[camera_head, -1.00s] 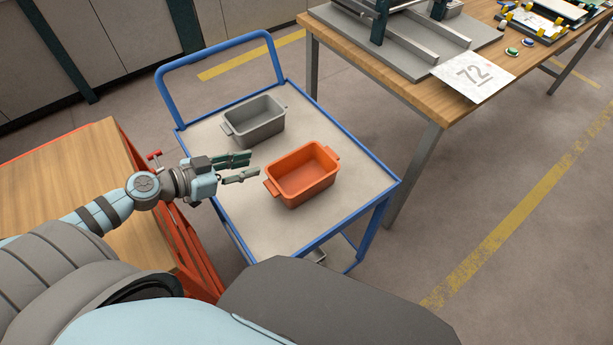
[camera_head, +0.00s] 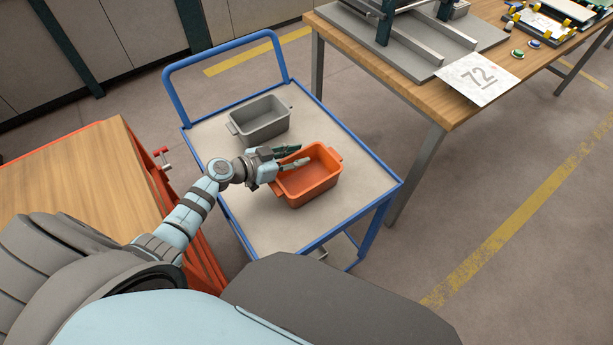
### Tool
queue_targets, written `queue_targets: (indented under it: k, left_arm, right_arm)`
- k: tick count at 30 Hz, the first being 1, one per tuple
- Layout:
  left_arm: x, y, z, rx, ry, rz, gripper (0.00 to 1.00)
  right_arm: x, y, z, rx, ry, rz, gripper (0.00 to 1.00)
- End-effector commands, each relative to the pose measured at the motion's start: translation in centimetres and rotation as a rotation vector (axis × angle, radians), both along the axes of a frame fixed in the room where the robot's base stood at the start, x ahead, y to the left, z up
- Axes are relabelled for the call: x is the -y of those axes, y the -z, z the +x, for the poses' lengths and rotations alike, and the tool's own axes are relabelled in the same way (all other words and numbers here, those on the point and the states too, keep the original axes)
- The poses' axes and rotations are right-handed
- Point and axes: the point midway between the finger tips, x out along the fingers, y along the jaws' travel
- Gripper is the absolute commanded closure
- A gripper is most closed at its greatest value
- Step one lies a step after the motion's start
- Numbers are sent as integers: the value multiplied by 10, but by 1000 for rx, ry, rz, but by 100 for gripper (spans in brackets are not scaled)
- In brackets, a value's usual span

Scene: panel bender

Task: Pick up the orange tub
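The orange tub (camera_head: 312,185) stands upright on the pale top of a blue-framed trolley (camera_head: 255,220), with a small handle lip at each end. My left gripper (camera_head: 296,156) is over the tub's left end, its fingers apart and pointing right. One finger lies near the far left corner and the other over the tub's left part. I cannot tell whether either finger touches the tub. The tub's left handle is partly hidden by the gripper. My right gripper is not in view.
A grey tub (camera_head: 262,121) stands just behind the orange one on the trolley. A wooden workbench (camera_head: 425,98) with a machine and a card marked 72 (camera_head: 478,78) is at the right. A wood-topped red cart (camera_head: 85,190) is at the left. The trolley's front is clear.

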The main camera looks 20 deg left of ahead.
Motion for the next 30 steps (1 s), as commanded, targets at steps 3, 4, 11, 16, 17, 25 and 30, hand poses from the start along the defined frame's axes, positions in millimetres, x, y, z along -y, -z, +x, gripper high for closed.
queue_targets:
  k: [3,4,11,16,17,25,30]
  left_arm:
    - [0,0,0,0,0,0,89]
    - [0,0,0,0,0,0,94]
    - [0,0,0,0,-1,0,100]
    - [-1,0,0,1,-1,1,100]
    - [-1,-1,0,1,-1,1,100]
    - [-1,-41,0,4,1,5,100]
    - [-1,-110,0,7,3,6,100]
  right_arm:
    - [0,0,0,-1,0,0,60]
    - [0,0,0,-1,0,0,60]
    - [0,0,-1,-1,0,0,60]
    - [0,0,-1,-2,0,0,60]
    - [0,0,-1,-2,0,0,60]
    - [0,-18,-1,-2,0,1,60]
    - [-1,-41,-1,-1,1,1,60]
